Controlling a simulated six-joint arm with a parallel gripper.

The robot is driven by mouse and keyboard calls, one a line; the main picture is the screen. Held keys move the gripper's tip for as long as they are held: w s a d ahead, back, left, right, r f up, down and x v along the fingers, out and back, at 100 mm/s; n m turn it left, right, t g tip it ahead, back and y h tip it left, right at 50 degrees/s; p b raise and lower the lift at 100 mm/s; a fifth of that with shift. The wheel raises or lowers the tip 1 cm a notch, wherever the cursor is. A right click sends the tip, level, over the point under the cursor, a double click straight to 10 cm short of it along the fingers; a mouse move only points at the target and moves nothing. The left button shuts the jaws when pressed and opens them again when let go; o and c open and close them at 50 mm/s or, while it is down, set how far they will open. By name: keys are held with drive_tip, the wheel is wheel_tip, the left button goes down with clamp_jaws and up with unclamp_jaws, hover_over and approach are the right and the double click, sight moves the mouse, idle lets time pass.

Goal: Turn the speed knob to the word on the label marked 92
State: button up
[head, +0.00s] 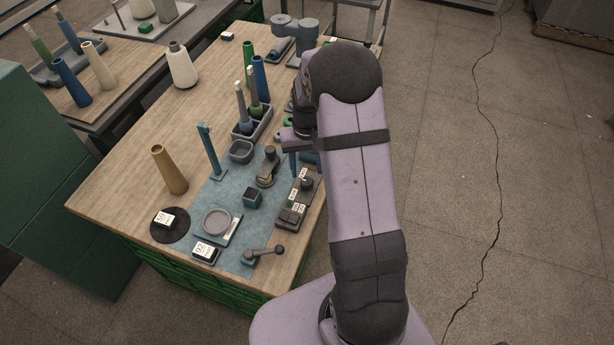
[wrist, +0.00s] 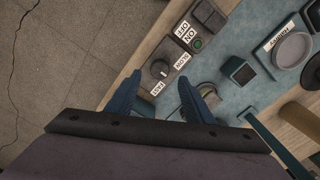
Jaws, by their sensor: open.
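The speed knob (wrist: 160,68) is a dark round knob on a grey control box (head: 290,214) at the right edge of the blue mat. In the wrist view, a "SLOW" label (wrist: 183,60) and another white label, probably "FAST" (wrist: 158,88), lie beside it. I cannot tell where the knob points. My gripper (wrist: 160,94) is open and empty, its two blue fingers apart on either side of the knob's near side, seemingly above it. The label marked 92 (head: 204,250) is a white card on a dark block at the mat's front; its word is too small to read.
The box also carries "OFF" and "ON" labels and a green button (wrist: 197,43). A card marked 59 (head: 165,218) lies on a black disc. A dark cube (head: 253,197), a scale (head: 216,222), a lever (head: 264,254) and a blue post (head: 211,150) stand nearby.

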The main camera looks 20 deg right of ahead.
sight(307, 181)
drive_tip(key=shift+f+p, duration=0.55)
drive_tip(key=shift+f, duration=2.25)
drive_tip(key=c, duration=1.1)
